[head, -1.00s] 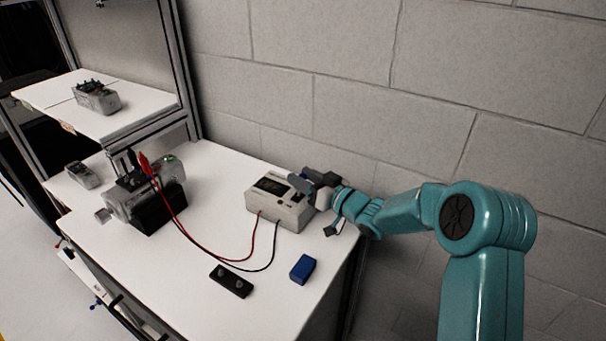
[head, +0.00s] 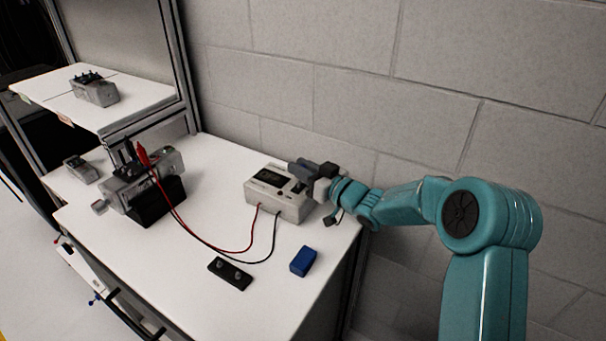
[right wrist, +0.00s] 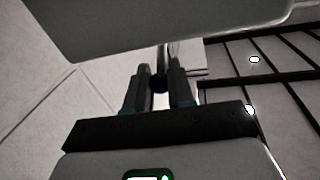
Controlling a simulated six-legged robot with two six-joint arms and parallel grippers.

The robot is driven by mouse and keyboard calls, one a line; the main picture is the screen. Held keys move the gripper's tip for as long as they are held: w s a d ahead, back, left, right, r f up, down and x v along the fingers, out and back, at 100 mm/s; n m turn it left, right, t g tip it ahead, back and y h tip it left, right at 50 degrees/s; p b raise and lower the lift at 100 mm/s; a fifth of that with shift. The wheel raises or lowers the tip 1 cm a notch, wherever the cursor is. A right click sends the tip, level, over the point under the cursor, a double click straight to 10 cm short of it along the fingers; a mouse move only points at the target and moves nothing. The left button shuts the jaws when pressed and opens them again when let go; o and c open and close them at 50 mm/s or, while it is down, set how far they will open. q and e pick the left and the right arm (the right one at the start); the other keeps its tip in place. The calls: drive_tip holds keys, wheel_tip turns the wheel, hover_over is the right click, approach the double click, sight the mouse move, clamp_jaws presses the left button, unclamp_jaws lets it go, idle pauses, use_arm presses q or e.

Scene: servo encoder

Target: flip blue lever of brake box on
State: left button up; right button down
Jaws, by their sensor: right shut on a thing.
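The brake box (head: 264,203) is a beige box with a dark display on top, standing at the table's right rear. My right gripper (head: 299,172) is at the top right of the box, its arm coming in from the right. In the right wrist view its two dark fingers (right wrist: 161,84) are closed around a small dark-blue piece (right wrist: 158,86), which looks like the blue lever. The lever is hidden behind the fingers in the head view, so its exact position cannot be told. My left gripper is not in view.
Red and black leads run from the box to a grey motor unit (head: 133,190) on a black block (head: 157,203). A black plate (head: 230,274) and a blue block (head: 303,262) lie in front. The white table (head: 185,275) is bare at front left. A wall stands behind.

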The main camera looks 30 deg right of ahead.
drive_tip(key=a+n+b, duration=0.1)
drive_tip(key=n+b, duration=0.1)
drive_tip(key=b, duration=0.2)
drive_tip(key=s+a+n+b, duration=0.1)
drive_tip(key=n+b, duration=0.2)
drive_tip(key=b, duration=0.2)
drive_tip(key=n+y+b, duration=0.1)
drive_tip(key=n+b, duration=0.1)
drive_tip(key=b, duration=0.2)
drive_tip(key=shift+s+a+f+n+t, duration=0.3)
drive_tip(key=shift+a+t, duration=0.1)
drive_tip(key=shift+s+a+r+n+y+b, duration=0.1)
drive_tip(key=shift+a+n+y+b, duration=0.1)
drive_tip(key=shift+n+b, duration=0.4)
drive_tip(key=shift+s+a+n+y+b, duration=0.1)
drive_tip(key=shift+n+y+b, duration=0.1)
drive_tip(key=shift+n+b, duration=0.35)
drive_tip(key=c, duration=1)
unclamp_jaws()
drive_tip(key=shift+c, duration=0.2)
drive_tip(key=shift+s, duration=0.15)
